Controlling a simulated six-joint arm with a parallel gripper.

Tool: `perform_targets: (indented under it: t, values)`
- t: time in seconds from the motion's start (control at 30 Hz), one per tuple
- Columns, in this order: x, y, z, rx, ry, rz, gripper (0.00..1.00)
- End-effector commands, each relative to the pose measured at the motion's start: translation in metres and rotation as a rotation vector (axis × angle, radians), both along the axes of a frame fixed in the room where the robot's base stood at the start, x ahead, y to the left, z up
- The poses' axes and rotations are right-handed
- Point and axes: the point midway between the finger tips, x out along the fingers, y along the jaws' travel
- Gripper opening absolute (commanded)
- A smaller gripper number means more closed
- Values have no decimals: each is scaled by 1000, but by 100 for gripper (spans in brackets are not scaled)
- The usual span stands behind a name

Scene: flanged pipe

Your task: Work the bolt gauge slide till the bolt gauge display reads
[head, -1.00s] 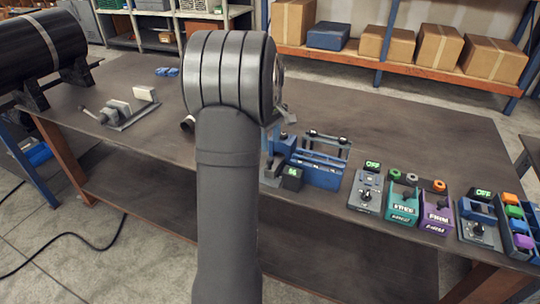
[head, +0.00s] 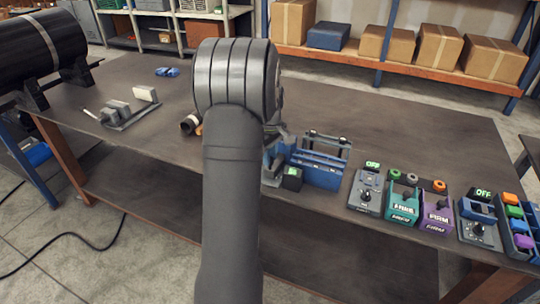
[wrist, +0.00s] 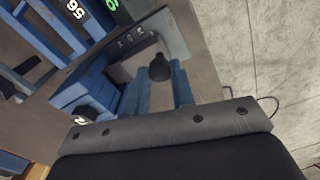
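In the wrist view, a black knob (wrist: 160,68) sits on a grey block, likely the slide. My gripper (wrist: 165,128) shows as a grey screwed bar and dark body just below the knob. Contact with the knob cannot be told.
A blue rack (head: 320,168) stands just right of the device. Further right are a grey box (head: 366,190), a green box (head: 402,200), a purple box (head: 437,214) and a dial box (head: 480,232). A grey fixture (head: 125,115) is at left.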

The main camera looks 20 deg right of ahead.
Motion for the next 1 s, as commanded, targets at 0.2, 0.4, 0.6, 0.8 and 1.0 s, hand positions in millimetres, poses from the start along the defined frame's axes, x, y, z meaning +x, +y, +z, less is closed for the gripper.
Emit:
perform_targets:
  t: [0.2,0.4,0.6,0.8,1.0]
  values:
    - [3,-3,0,-1,-1,0,0]
    - [23,-24,0,-2,-1,-2,0]
    - [38,-38,0,-1,-1,0,0]
    - [39,-39,1,-1,0,1,0]
    - [39,-39,1,-1,0,1,34]
